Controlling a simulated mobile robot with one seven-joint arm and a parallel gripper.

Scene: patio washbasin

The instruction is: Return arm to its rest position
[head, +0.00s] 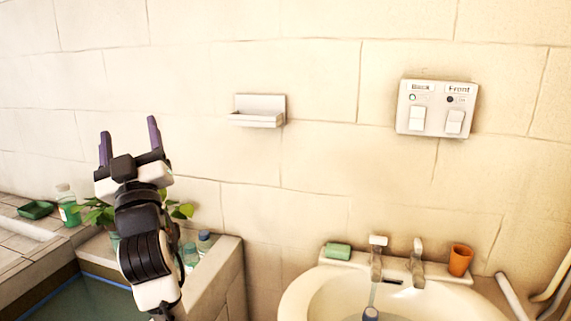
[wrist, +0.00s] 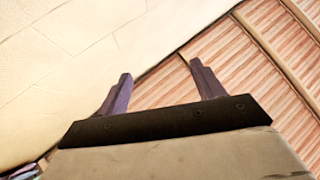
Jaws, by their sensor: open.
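My gripper (head: 130,143) is raised at the left of the head view, with its two purple fingers pointing up. The fingers are apart and nothing is between them. In the wrist view my gripper (wrist: 158,92) also shows spread and empty, with the pale wall and a slatted wooden ceiling (wrist: 250,75) beyond it. My arm rises from the bottom of the head view, in front of the tiled ledge and a potted plant (head: 180,209). It hides part of the plant.
A washbasin (head: 300,297) with two taps, green soap (head: 338,251) and an orange cup (head: 460,260) stands at the right. A wall dish (head: 258,111) and a switch panel (head: 436,108) are on the wall. Bottles (head: 204,241) stand on the ledge beside my arm.

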